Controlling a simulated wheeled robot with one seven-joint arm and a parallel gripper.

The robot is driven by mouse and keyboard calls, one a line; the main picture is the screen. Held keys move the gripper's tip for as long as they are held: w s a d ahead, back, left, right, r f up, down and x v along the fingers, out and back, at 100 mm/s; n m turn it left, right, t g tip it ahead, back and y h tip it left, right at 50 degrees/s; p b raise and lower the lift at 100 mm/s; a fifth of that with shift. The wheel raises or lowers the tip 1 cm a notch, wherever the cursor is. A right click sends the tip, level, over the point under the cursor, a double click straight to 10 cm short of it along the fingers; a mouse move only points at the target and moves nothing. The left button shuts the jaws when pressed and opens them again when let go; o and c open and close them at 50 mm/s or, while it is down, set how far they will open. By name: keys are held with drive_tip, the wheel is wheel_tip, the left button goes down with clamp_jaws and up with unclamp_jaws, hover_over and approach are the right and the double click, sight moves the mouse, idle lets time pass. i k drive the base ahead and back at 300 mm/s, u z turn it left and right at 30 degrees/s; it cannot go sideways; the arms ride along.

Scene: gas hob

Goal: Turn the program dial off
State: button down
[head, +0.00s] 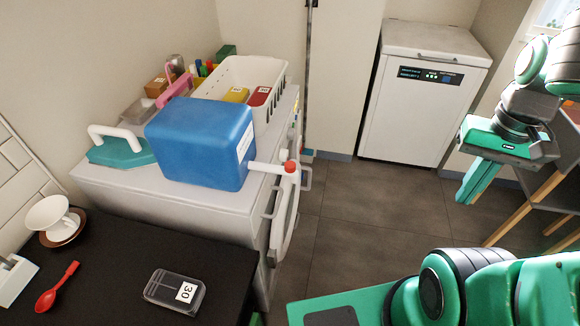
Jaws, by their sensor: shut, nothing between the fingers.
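The program dial cannot be made out in the head view. A white front-loading machine (225,208) stands at the left, its front turned to the right and seen nearly edge-on. Its open-looking round door (284,215) shows at a steep angle; I cannot tell whether it is shut. The upper front strip is partly hidden by a blue container with a white spout. My gripper (468,200) is at the right, pointing down over the floor, its green fingers shut and empty. It is well apart from the machine.
A blue container (200,140), a white basket (240,80) and an iron (120,148) are on the machine. A white appliance with a dark panel (430,76) stands at the back. A black counter (110,260) is in front left. Grey floor (375,200) is clear between; a wooden-legged table (530,205) is right.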

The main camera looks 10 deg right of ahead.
sight(284, 153)
drive_tip(key=u, duration=0.05)
drive_tip(key=k, duration=0.25)
drive_tip(key=u, duration=1.9)
drive_tip(key=k, duration=1.2)
drive_tip(key=z, duration=1.2)
drive_tip(key=i, duration=1.65)
